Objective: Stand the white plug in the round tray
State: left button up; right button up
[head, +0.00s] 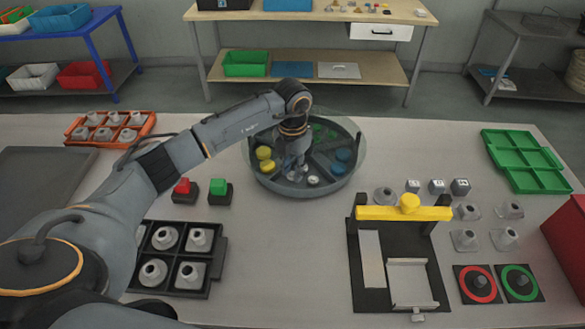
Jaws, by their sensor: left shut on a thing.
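The round tray (350,190) stands near the middle of the table, dark, with a clear rim and divided into compartments. Yellow, green and blue pieces lie in separate compartments. My left gripper (297,170) reaches down into its front compartment and is shut on a small pale piece, probably the white plug, mostly hidden by the fingers. A small white piece (313,180) shows just right of the fingertips, on the tray floor. I cannot tell whether the held piece touches the floor. My right gripper is not in view.
A red button (182,187) and a green button (219,188) stand left of the tray. A black tray (217,270) with grey parts lies front left, an orange tray (80,133) behind. A yellow-barred fixture (400,213) stands front right; a green tray (525,160) lies far right.

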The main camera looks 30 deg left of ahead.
pick_arm(q)
jog(key=shift+f+b, duration=0.45)
jog(key=shift+f, duration=0.15)
dwell(0.4)
jog(key=shift+f+b, duration=0.3)
jog(key=shift+b, duration=0.3)
dwell(4.2)
jog(key=o, duration=0.8)
jog(key=shift+r, duration=0.2)
notch_tip(320, 180, up, 12)
jog(key=shift+f, duration=0.2)
